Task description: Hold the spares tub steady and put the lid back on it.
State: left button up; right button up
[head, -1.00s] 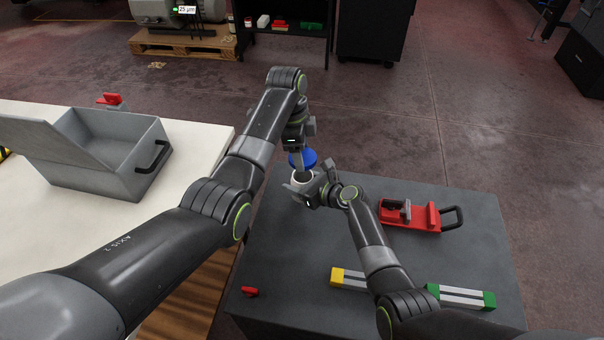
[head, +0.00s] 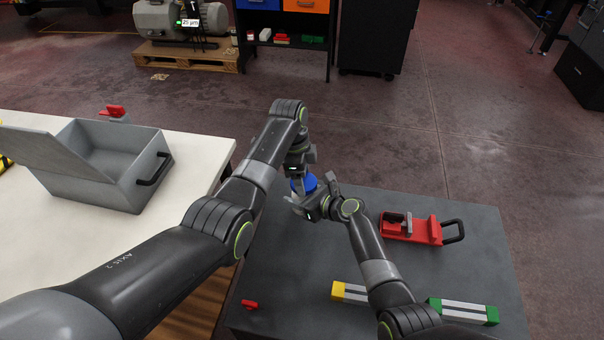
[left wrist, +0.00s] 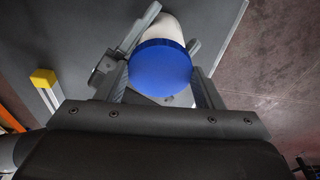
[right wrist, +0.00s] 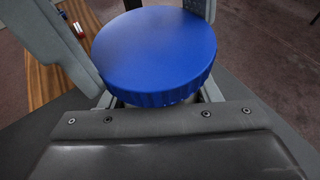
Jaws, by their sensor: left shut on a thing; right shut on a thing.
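The round blue lid (head: 307,183) is in my left gripper (head: 300,176), which is shut on it; the left wrist view shows the lid (left wrist: 162,70) between the fingers. The white spares tub (left wrist: 170,30) shows just beyond the lid there. My right gripper (head: 318,196) is shut on the tub. In the right wrist view the lid (right wrist: 155,52) covers the tub's mouth, with a strip of the tub (right wrist: 182,99) below its rim. I cannot tell whether the lid is fully seated. In the head view the tub is mostly hidden.
On the dark table (head: 280,265), a red fixture with a black handle (head: 425,229) stands to the right. A small red piece (head: 249,304) lies front left. A grey open box (head: 115,185) stands on the pale table.

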pick_arm(q)
jog(key=shift+f, duration=0.55)
jog(key=shift+s+d, duration=0.1)
pick_arm(e)
jog(key=shift+r, duration=0.1)
pick_arm(q)
jog(key=shift+s+d+f, duration=0.15)
jog(key=shift+s+f, duration=0.05)
jog(key=shift+f, duration=0.5)
pick_arm(e)
jog(key=shift+a, duration=0.1)
grip_shut()
pick_arm(q)
jog(key=m, duration=0.5)
jog(key=shift+w+d+g, duration=0.1)
jog(key=shift+g, duration=0.3)
pick_arm(e)
jog(key=shift+r, duration=0.1)
pick_arm(q)
jog(key=m, duration=0.4)
jog(key=shift+m+g+y, duration=0.3)
jog(key=shift+m+y, duration=0.1)
pick_arm(e)
jog(key=shift+w, duration=0.1)
